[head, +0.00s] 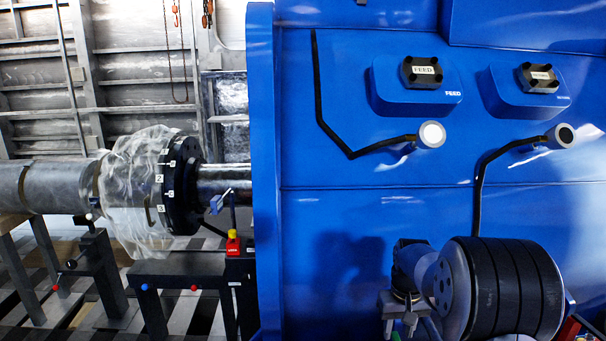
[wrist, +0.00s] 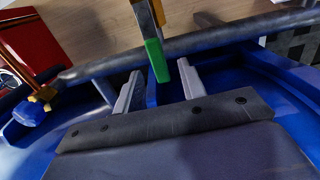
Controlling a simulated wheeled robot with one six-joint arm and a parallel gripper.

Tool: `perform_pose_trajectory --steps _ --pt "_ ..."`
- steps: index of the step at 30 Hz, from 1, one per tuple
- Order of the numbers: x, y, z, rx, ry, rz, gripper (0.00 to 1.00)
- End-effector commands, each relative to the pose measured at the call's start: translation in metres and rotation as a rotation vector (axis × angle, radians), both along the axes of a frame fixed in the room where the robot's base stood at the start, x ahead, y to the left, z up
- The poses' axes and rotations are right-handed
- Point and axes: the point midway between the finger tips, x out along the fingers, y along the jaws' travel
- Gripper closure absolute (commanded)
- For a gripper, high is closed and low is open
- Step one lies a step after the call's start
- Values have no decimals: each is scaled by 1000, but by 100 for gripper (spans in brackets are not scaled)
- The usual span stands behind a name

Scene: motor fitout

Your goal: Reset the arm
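My arm (head: 505,290) shows at the lower right in the head view, a thick dark banded cylinder with a grey joint, in front of the blue housing. My gripper (head: 400,322) is beside it at the bottom edge, pointing down. In the wrist view my gripper (wrist: 159,72) has two grey fingers standing apart, with a gap to either side of a green-tipped bar (wrist: 154,58). Nothing is seen clasped. I cannot tell how far the bar is from the fingers.
The blue housing (head: 345,235) fills the right, with FEED (head: 422,72) and another box, and two cabled round ends. A shaft (head: 40,185) with a black flange (head: 182,185) and clear wrap is at the left. The wrist view shows a red object (wrist: 40,40) and blue surface.

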Motion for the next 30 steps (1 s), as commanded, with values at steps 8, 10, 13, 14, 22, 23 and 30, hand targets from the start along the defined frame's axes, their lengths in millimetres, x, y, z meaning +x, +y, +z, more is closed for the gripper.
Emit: perform_pose_trajectory --steps 8,10,13,14,22,23,30 --pt "0 -8 -17 0 0 -120 61" --pt "-1 -9 -18 0 0 -149 61" --pt "-1 -11 -18 0 0 -175 61" --pt "-1 -11 -18 0 0 -179 61" --pt "-1 -11 -18 0 0 -185 61" --pt "-1 -11 -18 0 0 -185 61" --pt "1 -5 -15 -1 -10 -176 61"
